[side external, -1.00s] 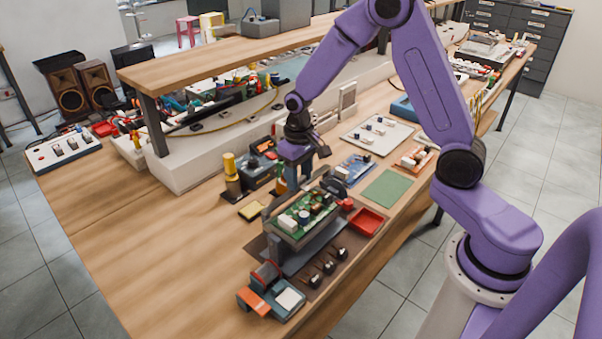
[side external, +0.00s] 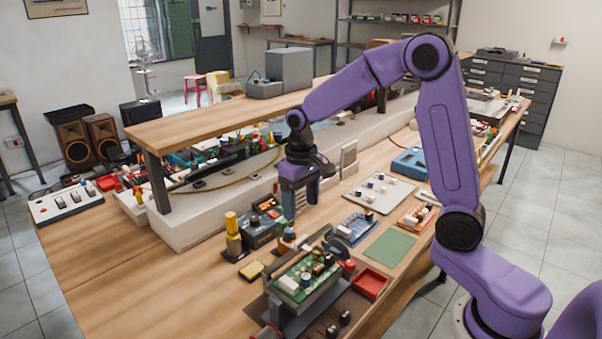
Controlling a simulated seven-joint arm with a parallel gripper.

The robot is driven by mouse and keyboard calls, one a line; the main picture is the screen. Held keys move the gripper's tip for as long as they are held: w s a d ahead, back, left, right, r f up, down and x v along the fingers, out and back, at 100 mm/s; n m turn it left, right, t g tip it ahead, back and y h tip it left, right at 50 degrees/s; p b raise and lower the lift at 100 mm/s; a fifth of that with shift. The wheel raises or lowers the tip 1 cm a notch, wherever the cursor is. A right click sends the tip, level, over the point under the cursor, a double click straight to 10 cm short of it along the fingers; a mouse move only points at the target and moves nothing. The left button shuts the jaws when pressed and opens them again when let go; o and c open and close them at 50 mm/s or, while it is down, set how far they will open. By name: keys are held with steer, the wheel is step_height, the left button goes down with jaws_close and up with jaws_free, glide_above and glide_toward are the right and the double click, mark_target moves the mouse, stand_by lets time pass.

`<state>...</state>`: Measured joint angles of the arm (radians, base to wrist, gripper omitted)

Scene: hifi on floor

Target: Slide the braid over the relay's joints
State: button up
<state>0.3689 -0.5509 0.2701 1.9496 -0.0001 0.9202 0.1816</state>
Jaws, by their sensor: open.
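A green circuit board (side external: 308,277) sits raised in a grey holder on the bench, with white blocks and dark parts on it. I cannot tell which part is the relay. My gripper (side external: 294,212) points down behind the board, apart from it, with its jaws open. No thing shows between the jaws. Below it stands a small round item (side external: 287,238) with an amber base, partly hidden; I cannot tell whether it is the braid. The braid cannot be made out with certainty, and the joints are too small to see.
A black box (side external: 262,228) and a yellow-topped stand (side external: 232,240) are left of my gripper. A red tray (side external: 370,283), a green mat (side external: 390,246) and a white panel (side external: 379,190) lie to the right. A shelf (side external: 230,103) runs behind.

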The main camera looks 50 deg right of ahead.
step_height(320, 180, up, 8)
steer(key=shift+f, duration=0.2)
stand_by(0.3)
steer(key=s+a+f+n, duration=0.1)
steer(key=s+a+n, duration=0.2)
steer(key=s, duration=0.4)
steer(key=s+a+f+n, duration=0.1)
steer(key=s+a+n, duration=0.2)
steer(key=s, duration=0.4)
steer(key=s+d+f+n, duration=0.1)
steer(key=s+f+n, duration=0.1)
steer(key=s, duration=0.5)
steer(key=s+d+f+n, duration=0.1)
steer(key=s+n, duration=0.3)
steer(key=s, duration=0.4)
steer(key=shift+f+n, duration=0.3)
steer(key=shift+f, duration=0.15)
